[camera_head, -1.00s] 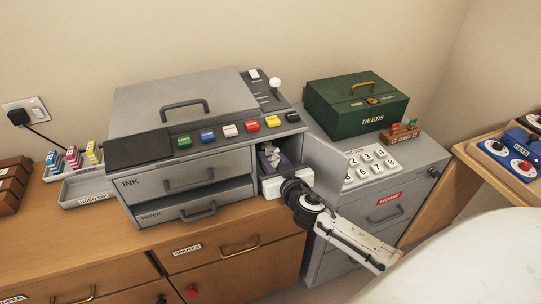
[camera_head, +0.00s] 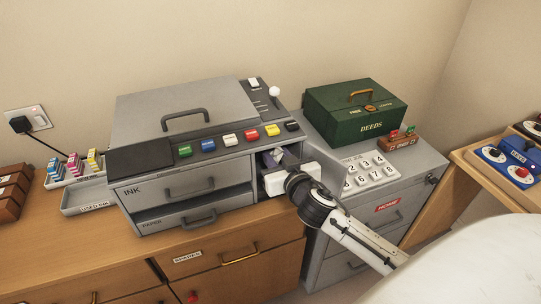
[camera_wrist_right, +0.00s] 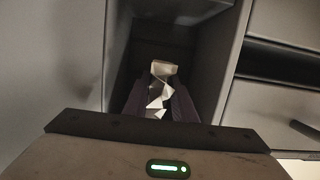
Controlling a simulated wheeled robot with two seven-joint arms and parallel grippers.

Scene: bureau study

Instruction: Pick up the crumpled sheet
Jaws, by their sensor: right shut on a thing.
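The crumpled sheet (camera_head: 278,154) is a small white, creased piece of paper inside the open side compartment at the right end of the grey printer (camera_head: 193,163). My right gripper (camera_head: 272,157) reaches into this compartment from the front, its white body across the opening. In the right wrist view the sheet (camera_wrist_right: 158,92) stands between the dark purple fingers (camera_wrist_right: 156,104), which are shut on it. The fingertips and the sheet's lower part are partly hidden. My left gripper is not in view.
Compartment walls (camera_wrist_right: 215,60) stand close on both sides of the fingers. A keypad (camera_head: 368,172) and green deeds box (camera_head: 354,112) are on the cabinet to the right.

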